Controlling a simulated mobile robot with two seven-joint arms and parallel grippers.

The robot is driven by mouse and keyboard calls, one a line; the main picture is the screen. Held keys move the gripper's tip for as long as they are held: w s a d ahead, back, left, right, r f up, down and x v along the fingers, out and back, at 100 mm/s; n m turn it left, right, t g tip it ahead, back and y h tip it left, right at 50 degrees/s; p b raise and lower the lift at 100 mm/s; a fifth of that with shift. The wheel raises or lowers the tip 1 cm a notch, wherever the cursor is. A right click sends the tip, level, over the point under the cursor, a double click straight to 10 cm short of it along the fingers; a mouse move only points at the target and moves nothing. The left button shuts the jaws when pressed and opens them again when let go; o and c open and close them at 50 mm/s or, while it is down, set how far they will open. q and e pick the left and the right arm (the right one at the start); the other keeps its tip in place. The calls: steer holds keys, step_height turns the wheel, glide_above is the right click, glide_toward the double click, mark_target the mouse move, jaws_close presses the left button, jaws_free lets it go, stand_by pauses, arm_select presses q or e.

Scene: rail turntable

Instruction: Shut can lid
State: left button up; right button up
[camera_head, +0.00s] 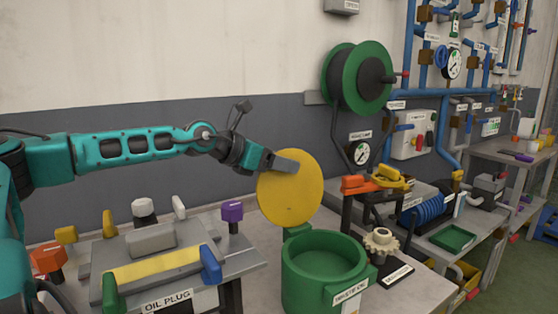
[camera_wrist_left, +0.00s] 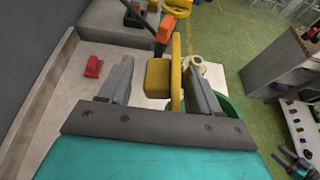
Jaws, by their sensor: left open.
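The can (camera_head: 288,283) is a green open-topped tub at the front of the bench, with a label on its front. Its lid (camera_head: 290,200) is a round yellow disc standing upright above the can's back edge. My left gripper (camera_head: 285,165) is at the lid's upper part. In the left wrist view the gripper (camera_wrist_left: 157,72) is open. The lid (camera_wrist_left: 177,75) shows edge-on between the fingers, close to the right one, with a yellow block (camera_wrist_left: 158,78) beside it. A teal and dark part at the lower right edge may be my right arm; its jaws are unclear.
A panel labelled OIL PLUG (camera_head: 168,300) with several coloured knobs stands left of the can. A gear on a stand (camera_head: 381,243) is close on the right. A green hose reel (camera_head: 345,78) hangs on the wall behind.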

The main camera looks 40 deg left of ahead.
arm_select(q)
steer(key=shift+c, duration=0.3)
steer(key=shift+r, duration=0.1)
jaws_close()
steer(key=shift+a, duration=0.1)
